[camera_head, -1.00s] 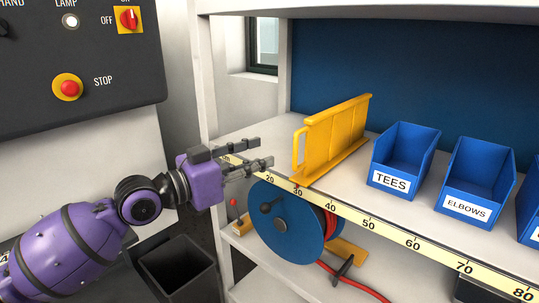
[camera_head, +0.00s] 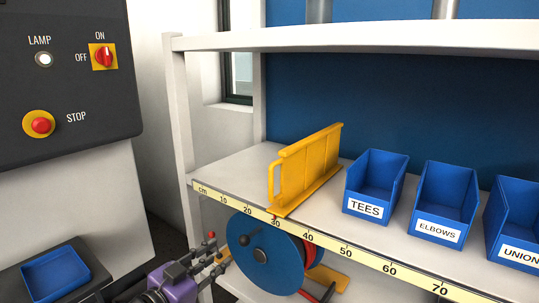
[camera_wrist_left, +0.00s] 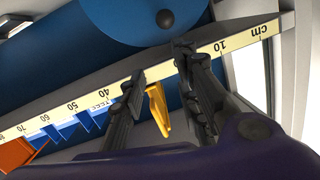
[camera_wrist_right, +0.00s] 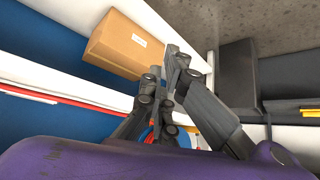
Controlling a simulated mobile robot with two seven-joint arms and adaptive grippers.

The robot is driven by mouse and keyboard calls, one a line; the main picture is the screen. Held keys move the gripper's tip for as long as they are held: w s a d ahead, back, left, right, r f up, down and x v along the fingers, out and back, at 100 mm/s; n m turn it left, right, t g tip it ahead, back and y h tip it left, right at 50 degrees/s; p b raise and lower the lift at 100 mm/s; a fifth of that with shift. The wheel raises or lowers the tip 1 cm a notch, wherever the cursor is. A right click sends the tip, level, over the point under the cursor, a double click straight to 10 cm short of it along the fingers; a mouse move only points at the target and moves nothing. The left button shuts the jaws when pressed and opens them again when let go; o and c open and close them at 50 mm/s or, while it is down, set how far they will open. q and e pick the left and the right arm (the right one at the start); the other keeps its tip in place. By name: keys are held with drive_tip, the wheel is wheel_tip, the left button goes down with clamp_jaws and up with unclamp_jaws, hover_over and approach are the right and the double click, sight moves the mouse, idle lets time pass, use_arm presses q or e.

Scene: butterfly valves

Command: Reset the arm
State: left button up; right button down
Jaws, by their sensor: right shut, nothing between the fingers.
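My left arm and gripper (camera_head: 208,255) are low in the head view, below the shelf's front edge and just left of the blue reel. In the left wrist view the two fingers of my left gripper (camera_wrist_left: 161,63) stand apart with nothing held between them; the shelf edge and yellow rack show beyond them. My right gripper is outside the head view. In the right wrist view my right gripper (camera_wrist_right: 176,68) has its fingertips together and holds nothing.
A yellow rack (camera_head: 306,168) and blue bins, TEES (camera_head: 375,184) and ELBOWS (camera_head: 443,204), stand on the shelf. A ruler strip (camera_head: 330,249) runs along its edge. A blue reel (camera_head: 262,262) sits below. A control panel (camera_head: 65,75) is left. A cardboard box (camera_wrist_right: 117,43) shows in the right wrist view.

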use_arm(q)
drive_tip(key=s+a+f+n+g+y+p, duration=0.1)
drive_tip(key=s+a+f+n+y, duration=0.15)
drive_tip(key=s+f, duration=0.65)
drive_tip(key=s+a+f+n+g+y, duration=0.1)
drive_tip(key=s+a+f+y, duration=0.15)
drive_tip(key=s+f, duration=0.7)
drive_tip(key=s+f+n+g+y, duration=0.1)
drive_tip(key=s+f+n, duration=0.1)
drive_tip(key=s+f, duration=0.5)
drive_tip(key=s+f+n+g+y+p, duration=0.1)
drive_tip(key=s+f+n+g, duration=0.1)
drive_tip(key=s+f, duration=0.5)
drive_tip(key=s+a, duration=0.1)
drive_tip(key=s, duration=0.5)
drive_tip(key=shift+s+g+y, duration=0.3)
drive_tip(key=shift+s+y, duration=0.1)
use_arm(e)
drive_tip(key=r, duration=0.2)
drive_tip(key=shift+w+a+r, duration=0.2)
drive_tip(key=shift+w+r, duration=0.1)
drive_tip(key=shift+w, duration=0.05)
drive_tip(key=shift+w+a+r, duration=0.15)
drive_tip(key=shift+w, duration=0.35)
drive_tip(key=shift+s, duration=0.15)
